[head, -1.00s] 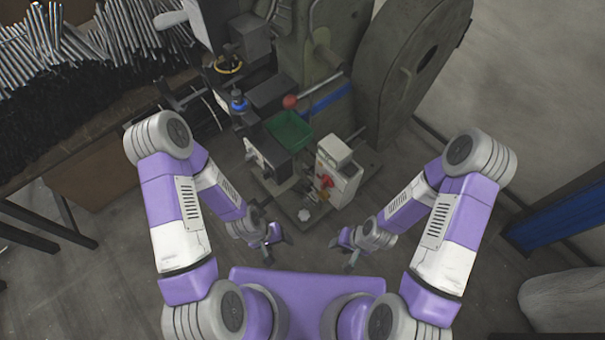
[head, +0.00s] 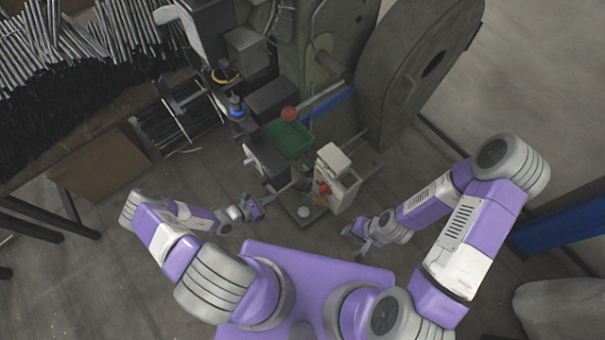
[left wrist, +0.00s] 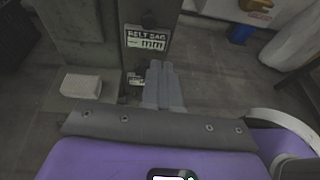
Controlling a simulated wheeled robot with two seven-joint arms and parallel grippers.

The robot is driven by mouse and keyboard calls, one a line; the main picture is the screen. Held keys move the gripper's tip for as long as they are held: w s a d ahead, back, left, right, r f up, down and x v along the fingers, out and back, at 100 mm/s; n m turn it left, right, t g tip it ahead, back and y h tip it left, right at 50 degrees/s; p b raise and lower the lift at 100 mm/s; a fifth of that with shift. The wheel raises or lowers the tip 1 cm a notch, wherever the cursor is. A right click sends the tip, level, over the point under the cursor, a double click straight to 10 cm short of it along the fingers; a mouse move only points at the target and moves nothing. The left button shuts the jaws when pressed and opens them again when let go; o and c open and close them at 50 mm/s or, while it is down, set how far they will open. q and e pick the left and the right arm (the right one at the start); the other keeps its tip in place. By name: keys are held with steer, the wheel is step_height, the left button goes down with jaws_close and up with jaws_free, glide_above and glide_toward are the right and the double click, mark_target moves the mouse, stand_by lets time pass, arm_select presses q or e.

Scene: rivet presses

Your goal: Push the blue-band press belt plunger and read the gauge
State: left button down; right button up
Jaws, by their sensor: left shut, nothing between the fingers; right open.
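A press with a blue band (head: 328,105) stands in the upper middle of the head view. In the left wrist view a black-and-white plate reading "BELT SAG" and "mm" (left wrist: 147,39) is on a grey upright; no clear reading is legible. A small dark part with a pale label (left wrist: 136,80) sits below it; I cannot tell if it is the plunger. My left gripper (head: 258,206) is shut and empty, low in front of the press. Its fingers (left wrist: 163,88) show just below and right of the plate. My right gripper (head: 360,243) is open and empty, right of the press base.
A rack of metal rods (head: 75,65) stands at the left.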

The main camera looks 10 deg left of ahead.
arm_select(q)
steer(key=shift+w+a+f+n+t+y, duration=0.1)
steer(key=shift+w+a+n+t+y, duration=0.3)
steer(key=shift+a, duration=0.3)
steer(key=shift+d, duration=0.1)
steer(key=b, duration=0.3)
glide_toward(304, 175)
steer(key=x, duration=0.5)
steer(key=shift+x, duration=0.8)
